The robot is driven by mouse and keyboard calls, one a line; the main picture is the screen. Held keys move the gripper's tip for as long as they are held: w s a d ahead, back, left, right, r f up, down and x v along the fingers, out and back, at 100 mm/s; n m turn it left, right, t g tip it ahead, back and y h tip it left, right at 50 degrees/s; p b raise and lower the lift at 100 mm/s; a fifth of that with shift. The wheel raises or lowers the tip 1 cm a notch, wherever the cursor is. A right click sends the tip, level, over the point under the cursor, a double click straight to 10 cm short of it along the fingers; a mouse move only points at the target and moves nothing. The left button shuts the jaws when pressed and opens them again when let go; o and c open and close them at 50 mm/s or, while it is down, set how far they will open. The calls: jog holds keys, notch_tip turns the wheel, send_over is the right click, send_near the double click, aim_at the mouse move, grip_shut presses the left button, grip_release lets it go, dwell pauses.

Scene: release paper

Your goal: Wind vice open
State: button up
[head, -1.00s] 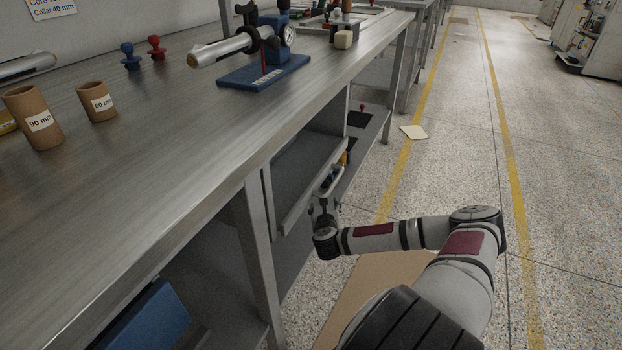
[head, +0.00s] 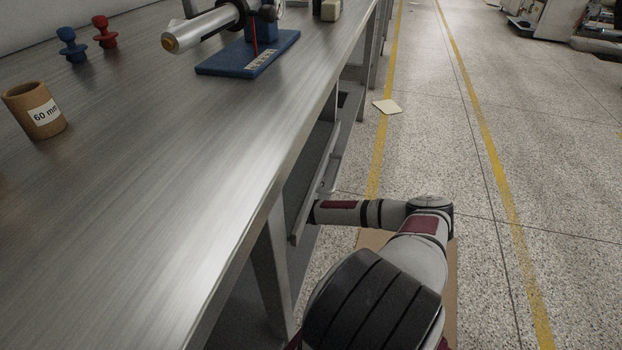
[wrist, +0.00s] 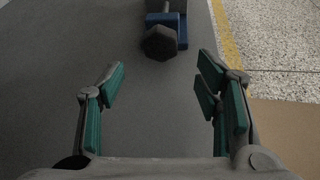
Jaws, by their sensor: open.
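In the wrist view, a small blue device (wrist: 181,30) with a dark faceted knob (wrist: 161,43) facing me lies on a grey surface; it appears to be the vice, but its jaws cannot be made out. My gripper (wrist: 160,76) is open and empty, its green-padded fingers spread wide. The knob lies beyond the fingertips, roughly centred between them and apart from both. In the head view, my forearm reaches in at the bench's lower shelf (head: 317,190); my gripper and the vice are hidden there by the bench edge.
The steel bench top (head: 150,180) overhangs the shelf, and a bench leg (head: 272,265) stands near my arm. On top are a blue-based roller stand (head: 215,67), a 60 mm tube (head: 35,112) and red and blue knobs. The floor aisle (head: 440,150) at right is open.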

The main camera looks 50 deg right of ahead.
jog(key=b+x, duration=0.3)
jog(key=x, duration=0.4)
jog(key=shift+w+d+f, duration=0.15)
jog(key=shift+d, duration=0.15)
jog(key=c, duration=1.1)
jog(key=shift+c, duration=0.2)
